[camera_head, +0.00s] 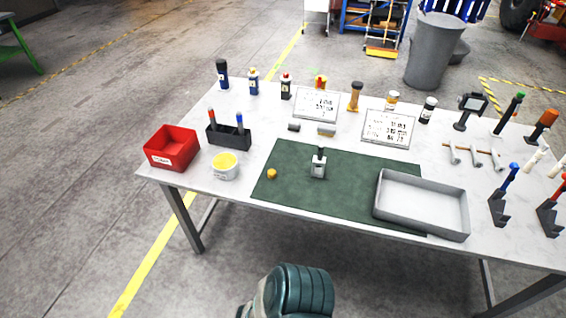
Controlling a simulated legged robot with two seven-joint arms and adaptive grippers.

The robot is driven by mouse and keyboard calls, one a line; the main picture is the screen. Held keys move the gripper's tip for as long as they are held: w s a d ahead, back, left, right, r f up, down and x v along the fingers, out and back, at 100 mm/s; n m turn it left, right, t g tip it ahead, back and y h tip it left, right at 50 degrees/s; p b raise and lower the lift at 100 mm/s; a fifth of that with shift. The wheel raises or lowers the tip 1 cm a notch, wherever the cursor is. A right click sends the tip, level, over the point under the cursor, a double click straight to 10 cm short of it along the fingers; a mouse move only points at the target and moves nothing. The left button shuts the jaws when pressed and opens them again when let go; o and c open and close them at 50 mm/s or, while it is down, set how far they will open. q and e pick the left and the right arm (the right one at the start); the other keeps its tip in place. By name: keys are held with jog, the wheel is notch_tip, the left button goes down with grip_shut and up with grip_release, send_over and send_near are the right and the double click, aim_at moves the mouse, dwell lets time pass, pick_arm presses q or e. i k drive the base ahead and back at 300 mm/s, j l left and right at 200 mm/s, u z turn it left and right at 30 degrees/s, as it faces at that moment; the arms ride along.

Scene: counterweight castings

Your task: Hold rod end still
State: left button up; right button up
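A small grey metal piece with a dark upright top (318,165) stands on the dark green mat (345,196). It may be the rod end, but it is too small to tell. A small yellow-orange piece (272,174) sits on the mat to its left. Neither of my grippers is in view. Nothing is seen touching the grey piece.
A grey open tray (467,222) covers the mat's right end. A red bin (171,147), a white tub with yellow contents (223,166) and a black holder (229,137) stand left. Bottles, cards and tools line the back and right. The mat's middle is mostly clear.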

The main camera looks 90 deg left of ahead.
aim_at(320, 160)
jog(key=u, duration=2.65)
